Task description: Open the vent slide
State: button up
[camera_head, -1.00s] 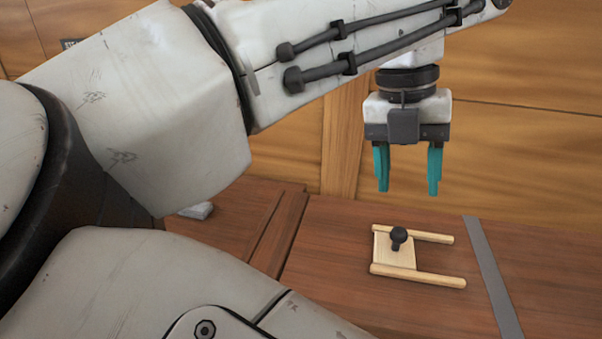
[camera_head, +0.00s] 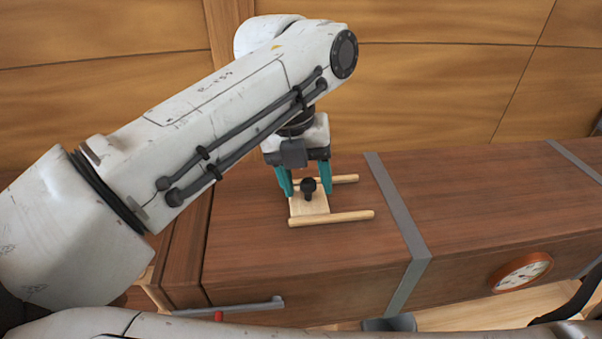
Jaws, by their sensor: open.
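The vent slide is a pale wooden plate (camera_head: 308,203) with a dark round knob (camera_head: 308,186) on top. It sits at the left end between two pale wooden rails (camera_head: 332,219) on the brown wooden top. The rails' right part is empty. My gripper (camera_head: 307,188) has two teal fingers pointing down. They are open, one on the left and one on the right of the knob, at about its height in the picture. I cannot tell whether they touch it. The far rail is partly hidden by the fingers.
A grey metal strap (camera_head: 398,205) crosses the wooden top to the right of the rails. A round gauge (camera_head: 521,272) is on the front face at right. A grey bar handle (camera_head: 240,307) is at the front left.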

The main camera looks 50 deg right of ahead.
jog(key=shift+f, duration=0.1)
grip_shut()
dwell(0.5)
